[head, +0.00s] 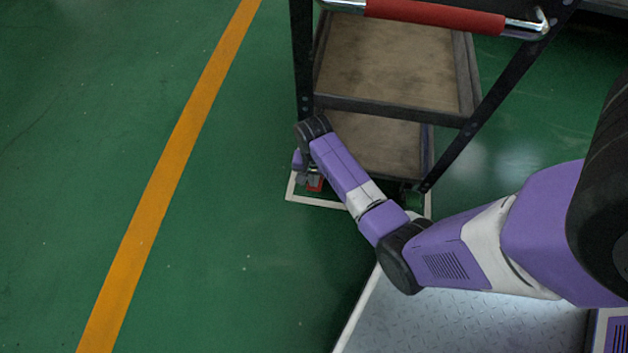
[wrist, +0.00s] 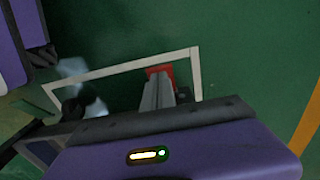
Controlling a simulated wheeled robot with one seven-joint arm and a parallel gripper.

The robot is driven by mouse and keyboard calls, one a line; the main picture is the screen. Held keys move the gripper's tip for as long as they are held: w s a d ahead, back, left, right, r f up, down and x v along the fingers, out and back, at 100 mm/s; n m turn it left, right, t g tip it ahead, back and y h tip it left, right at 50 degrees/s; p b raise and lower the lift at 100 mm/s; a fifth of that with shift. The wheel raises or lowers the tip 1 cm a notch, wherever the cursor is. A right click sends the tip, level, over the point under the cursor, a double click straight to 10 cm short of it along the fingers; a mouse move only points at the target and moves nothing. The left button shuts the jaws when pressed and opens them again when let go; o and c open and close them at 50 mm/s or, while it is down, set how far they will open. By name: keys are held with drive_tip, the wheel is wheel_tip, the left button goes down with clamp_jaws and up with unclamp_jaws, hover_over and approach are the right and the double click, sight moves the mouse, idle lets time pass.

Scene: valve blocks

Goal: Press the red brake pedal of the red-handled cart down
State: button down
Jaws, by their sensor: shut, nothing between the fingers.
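The red-handled cart stands at the top centre of the head view, with its red handle (head: 435,14) across the top. The red brake pedal (head: 315,184) shows low at the cart's near left corner, partly hidden by my gripper. My gripper (head: 304,181) points down beside it, its fingers small and partly hidden by my wrist. In the wrist view the grey fingers (wrist: 155,88) are together and empty, and the red pedal (wrist: 160,71) shows around their tips. I cannot tell whether they touch it.
The cart's shelves (head: 390,60) and dark posts (head: 303,55) rise close to my forearm. A white floor outline (head: 325,202) runs around the cart's base. An orange line (head: 165,185) crosses the green floor at left, where the floor is clear.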

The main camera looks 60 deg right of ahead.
drive_tip(key=shift+f+b, duration=0.6)
drive_tip(key=shift+f, duration=0.75)
drive_tip(key=shift+f+b, duration=0.6)
drive_tip(key=shift+f, duration=0.45)
wheel_tip(320, 180, up, 8)
drive_tip(key=p, duration=0.8)
drive_tip(key=shift+r+p, duration=0.1)
drive_tip(key=shift+p, duration=0.2)
idle(0.4)
